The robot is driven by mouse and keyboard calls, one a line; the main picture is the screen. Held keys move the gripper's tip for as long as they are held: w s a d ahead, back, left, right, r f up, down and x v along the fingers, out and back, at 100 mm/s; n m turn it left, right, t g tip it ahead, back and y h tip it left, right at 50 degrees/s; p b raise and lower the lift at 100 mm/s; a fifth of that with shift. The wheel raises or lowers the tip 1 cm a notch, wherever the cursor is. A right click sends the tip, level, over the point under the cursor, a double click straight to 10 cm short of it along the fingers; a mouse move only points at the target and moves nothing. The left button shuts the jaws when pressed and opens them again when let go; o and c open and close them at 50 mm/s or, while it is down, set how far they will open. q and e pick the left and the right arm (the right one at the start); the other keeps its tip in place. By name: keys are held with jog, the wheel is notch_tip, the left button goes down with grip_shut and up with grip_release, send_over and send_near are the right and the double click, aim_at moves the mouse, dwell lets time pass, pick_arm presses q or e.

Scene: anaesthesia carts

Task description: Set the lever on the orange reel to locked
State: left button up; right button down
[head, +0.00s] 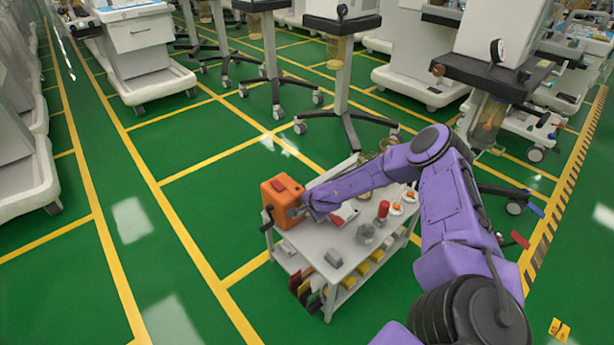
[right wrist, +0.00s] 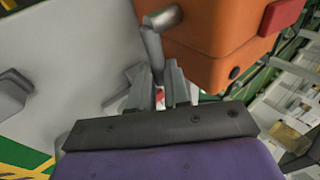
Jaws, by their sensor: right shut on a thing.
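The orange reel (head: 283,200) stands at the left end of the white cart's top. In the right wrist view the orange reel (right wrist: 230,35) fills the upper right, with a grey lever (right wrist: 151,48) on its near side, angled down toward my fingers. My right gripper (head: 305,210) reaches in from the right against the reel's side. In the right wrist view my right gripper (right wrist: 158,85) has its fingers close around the lower end of the lever, and it is shut on it. The lever's lock marking is not readable. My left gripper is not in view.
Lower shelves hold coloured bins. Anaesthesia machines stand behind; green floor is open at left.

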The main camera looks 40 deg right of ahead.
jog(key=c, duration=1.4)
grip_release()
jog(key=p+v, duration=0.5)
jog(key=v, duration=0.5)
jog(key=shift+s+a+r, duration=0.1)
jog(key=shift+s+r, duration=0.05)
jog(key=shift+s, duration=0.05)
